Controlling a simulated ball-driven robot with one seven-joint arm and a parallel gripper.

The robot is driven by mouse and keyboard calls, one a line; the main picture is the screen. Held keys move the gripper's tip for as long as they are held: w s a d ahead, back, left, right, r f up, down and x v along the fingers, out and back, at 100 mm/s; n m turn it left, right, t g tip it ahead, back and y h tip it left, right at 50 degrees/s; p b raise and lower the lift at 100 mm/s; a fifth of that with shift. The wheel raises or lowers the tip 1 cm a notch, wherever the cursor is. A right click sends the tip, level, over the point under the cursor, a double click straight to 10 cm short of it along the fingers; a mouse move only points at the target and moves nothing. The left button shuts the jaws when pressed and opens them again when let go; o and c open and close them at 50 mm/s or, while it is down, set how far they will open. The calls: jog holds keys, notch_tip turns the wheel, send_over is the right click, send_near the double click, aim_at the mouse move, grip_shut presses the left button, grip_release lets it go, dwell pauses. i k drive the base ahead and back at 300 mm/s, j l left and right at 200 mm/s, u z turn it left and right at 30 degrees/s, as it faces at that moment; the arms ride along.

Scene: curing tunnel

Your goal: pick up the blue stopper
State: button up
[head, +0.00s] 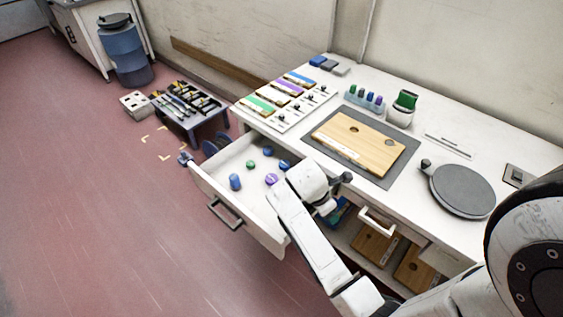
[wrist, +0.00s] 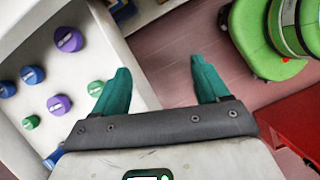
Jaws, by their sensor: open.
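Several blue stoppers lie in the open white drawer (head: 221,207) with purple and green ones. In the head view one blue stopper (head: 235,182) is near the drawer's left side, another (head: 267,151) is toward the back, and a third (head: 285,165) is near my arm. The wrist view shows blue stoppers at the left (wrist: 32,75), at the left edge (wrist: 7,89) and lower down (wrist: 55,158), partly hidden by my gripper. My gripper (wrist: 158,72) is open and empty, its teal fingers spread beside the drawer wall, with floor between them. A green stopper (wrist: 95,88) is by the left finger.
Shelves with wooden boards (head: 375,243) are below. A low dark rack (head: 188,108) stands on the floor behind the drawer. Floor to the left is clear.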

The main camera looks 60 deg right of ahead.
aim_at(284, 164)
jog(key=i+l, duration=0.65)
jog(key=i, duration=0.2)
